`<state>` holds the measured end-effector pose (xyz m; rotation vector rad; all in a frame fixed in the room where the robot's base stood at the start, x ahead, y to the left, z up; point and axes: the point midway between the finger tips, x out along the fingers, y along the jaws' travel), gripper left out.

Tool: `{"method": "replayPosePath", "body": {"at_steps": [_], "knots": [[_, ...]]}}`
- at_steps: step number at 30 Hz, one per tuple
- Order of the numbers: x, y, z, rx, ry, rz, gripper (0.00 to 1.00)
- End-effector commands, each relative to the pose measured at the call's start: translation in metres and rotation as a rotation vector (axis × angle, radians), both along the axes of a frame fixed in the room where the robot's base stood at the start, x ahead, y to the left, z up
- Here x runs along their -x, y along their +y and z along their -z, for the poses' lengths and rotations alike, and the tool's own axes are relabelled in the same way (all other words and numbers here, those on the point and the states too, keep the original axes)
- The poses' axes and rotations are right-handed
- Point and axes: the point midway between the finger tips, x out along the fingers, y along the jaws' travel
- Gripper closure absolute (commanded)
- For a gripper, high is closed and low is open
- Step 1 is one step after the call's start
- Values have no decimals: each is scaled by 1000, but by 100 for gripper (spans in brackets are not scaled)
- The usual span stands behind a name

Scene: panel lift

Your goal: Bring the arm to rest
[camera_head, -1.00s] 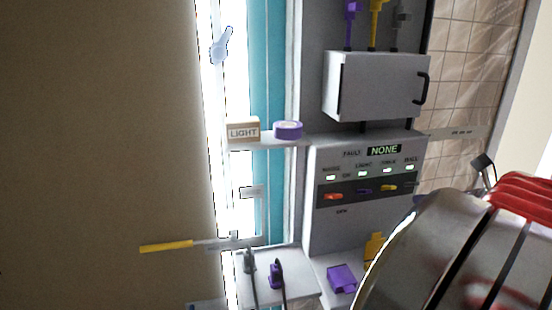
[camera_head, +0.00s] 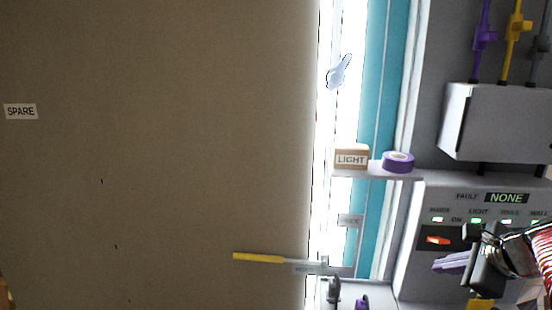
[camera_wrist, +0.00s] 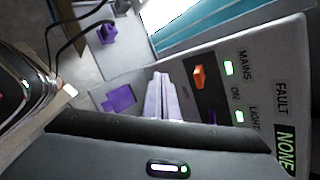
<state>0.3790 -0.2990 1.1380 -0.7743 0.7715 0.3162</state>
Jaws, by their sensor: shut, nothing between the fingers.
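My gripper (camera_head: 452,262) is at the lower right of the head view, in front of the switch panel (camera_head: 418,238). Its pale purple-grey fingers are together with nothing between them. In the wrist view the shut fingers (camera_wrist: 163,98) point toward the panel, beside the orange switch (camera_wrist: 199,77). The orange switch also shows in the head view (camera_head: 438,240), just above the fingers. I cannot tell how far the fingertips are from the panel. The panel display (camera_head: 507,198) reads NONE, and green lamps are lit below it.
A shelf (camera_head: 372,171) holds a box marked LIGHT (camera_head: 351,157) and a purple tape roll (camera_head: 398,162). A yellow-handled tool (camera_head: 258,257) juts out at lower centre. A grey cabinet (camera_head: 497,122) hangs above the panel. A broad brown surface with a SPARE label (camera_head: 20,111) fills the left.

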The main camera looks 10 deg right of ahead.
Motion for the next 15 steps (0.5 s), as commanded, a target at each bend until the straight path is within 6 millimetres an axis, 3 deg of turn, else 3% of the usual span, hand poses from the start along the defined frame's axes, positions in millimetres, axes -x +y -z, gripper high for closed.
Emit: {"method": "replayPosePath", "body": {"at_steps": [6,15], "knots": [[-17,56,10,212,81,-299,100],[-24,126,19,513,154,-712,100]]}}
